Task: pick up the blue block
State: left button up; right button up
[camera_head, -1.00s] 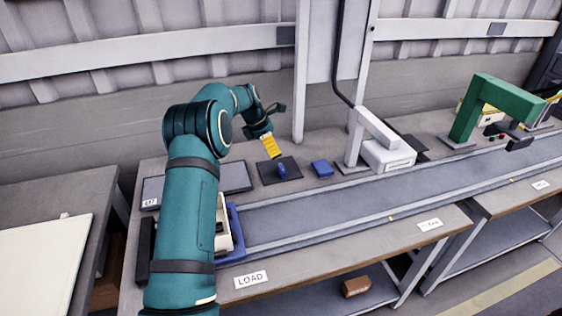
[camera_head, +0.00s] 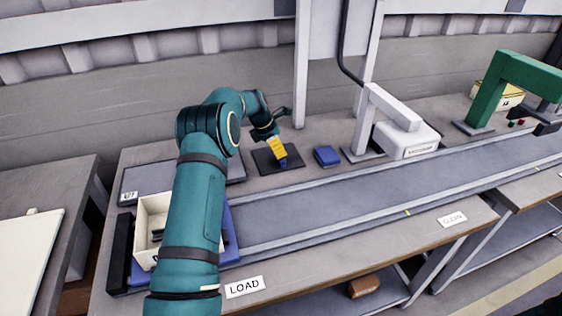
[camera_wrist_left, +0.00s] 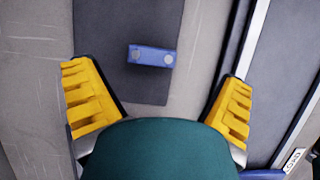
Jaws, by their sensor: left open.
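A small upright blue block (camera_head: 283,162) stands on a dark mat (camera_head: 266,164) on the bench. In the left wrist view the blue block (camera_wrist_left: 152,56) shows two grey round spots on its top face. My left gripper (camera_head: 277,148), with yellow finger pads, is over the mat and partly covers the block in the head view. In the left wrist view my left gripper (camera_wrist_left: 157,78) is open, with its fingers wide apart and the block lying ahead between them, untouched. My right gripper is not in view.
A second, flatter blue block (camera_head: 327,156) lies right of the mat. A white-armed machine (camera_head: 385,125) stands further right. The conveyor (camera_head: 350,200) runs along the front. A cream bin (camera_head: 150,215) with dark items sits on a blue tray (camera_head: 233,235) at left, partly behind my arm.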

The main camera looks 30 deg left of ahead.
pick_arm(q)
jog(key=shift+x, duration=0.85)
jog(key=x, duration=0.1)
jog(key=b+x, duration=0.1)
jog(key=x, duration=0.1)
jog(key=a+x, duration=0.1)
jog(key=shift+w+d+f+b, duration=0.15)
jog(key=shift+w+f+b, duration=0.15)
jog(key=shift+f, duration=0.15)
jog(key=shift+d+f, duration=0.1)
jog(key=shift+f, duration=0.1)
jog(key=c, duration=1.1)
